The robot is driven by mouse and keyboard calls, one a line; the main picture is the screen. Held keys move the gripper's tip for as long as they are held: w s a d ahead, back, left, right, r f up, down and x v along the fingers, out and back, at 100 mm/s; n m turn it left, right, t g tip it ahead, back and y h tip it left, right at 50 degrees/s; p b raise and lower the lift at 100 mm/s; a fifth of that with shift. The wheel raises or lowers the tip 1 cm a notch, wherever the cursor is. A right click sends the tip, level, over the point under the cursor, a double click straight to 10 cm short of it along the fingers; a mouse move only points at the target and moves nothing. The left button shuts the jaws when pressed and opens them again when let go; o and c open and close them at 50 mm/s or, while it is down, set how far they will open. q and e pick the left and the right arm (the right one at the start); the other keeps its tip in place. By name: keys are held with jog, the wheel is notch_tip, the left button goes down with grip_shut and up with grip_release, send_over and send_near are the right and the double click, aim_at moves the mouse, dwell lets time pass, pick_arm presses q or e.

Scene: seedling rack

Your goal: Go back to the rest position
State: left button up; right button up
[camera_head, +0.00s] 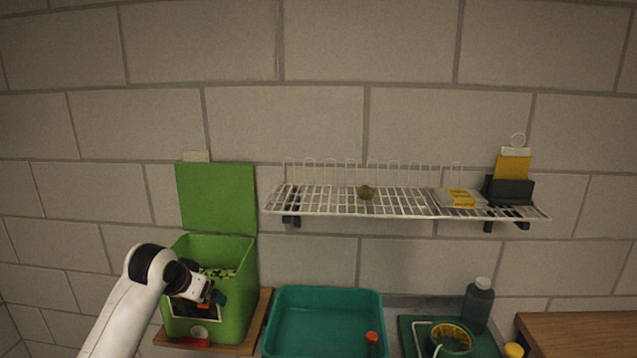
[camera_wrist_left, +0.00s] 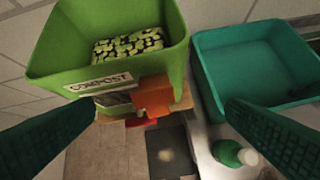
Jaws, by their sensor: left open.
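The bin (camera_wrist_left: 70,52) shows there beyond the fingers, with a "COMPOST" label (camera_wrist_left: 98,82) and black-and-green speckled contents (camera_wrist_left: 128,45). The bin's green lid (camera_head: 216,197) stands open against the wall. My right gripper is not in view.
A teal tray (camera_head: 326,292) is right of the bin. A dark bottle (camera_head: 478,308) stands at right. An orange block (camera_wrist_left: 153,95) is before the bin.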

pick_arm(q)
jog(key=s+d+f+g, duration=0.1)
jog(key=s+d+f, duration=0.2)
jog(key=s+f, duration=0.65)
jog(key=s+d+f+g, duration=0.1)
jog(key=s+d+f, duration=0.2)
jog(key=s+f, duration=0.65)
jog(key=s+n+g, duration=0.1)
jog(key=s+g, duration=0.1)
jog(key=s, duration=2)
notch_tip(320, 180, down, 29)
jog(key=g+b, duration=0.1)
jog(key=b, duration=0.3)
jog(key=s+a+f+g+b, duration=0.1)
jog(key=s+a+f+b, duration=0.2)
jog(key=s+f, duration=1.4)
notch_tip(320, 180, down, 4)
jog(key=shift+s+a+r+g+y, duration=0.2)
jog(key=shift+a+g+y, duration=0.1)
